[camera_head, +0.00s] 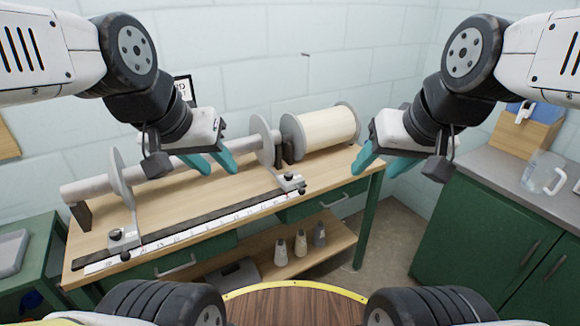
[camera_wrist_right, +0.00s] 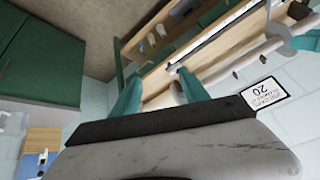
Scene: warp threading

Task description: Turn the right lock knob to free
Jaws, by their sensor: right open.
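The right lock knob (camera_head: 290,177) is a small dark knob on a light metal block at the right end of the ruler rail (camera_head: 190,232), at the bench's front edge. A matching left lock knob (camera_head: 116,233) sits on a block near the rail's left end. My right gripper (camera_head: 375,169) is open and empty, in the air to the right of the right knob and apart from it. Its two teal fingers also show spread in the right wrist view (camera_wrist_right: 158,80). My left gripper (camera_head: 221,172) is open and empty above the bench, left of the right knob.
A grey shaft with round flanges (camera_head: 119,179) runs along the back of the bench (camera_head: 180,212). A cream roll (camera_head: 328,128) stands at its right end. Several cones (camera_head: 281,252) stand on the lower shelf. A green cabinet (camera_head: 480,230) with a jug (camera_head: 541,172) is at right.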

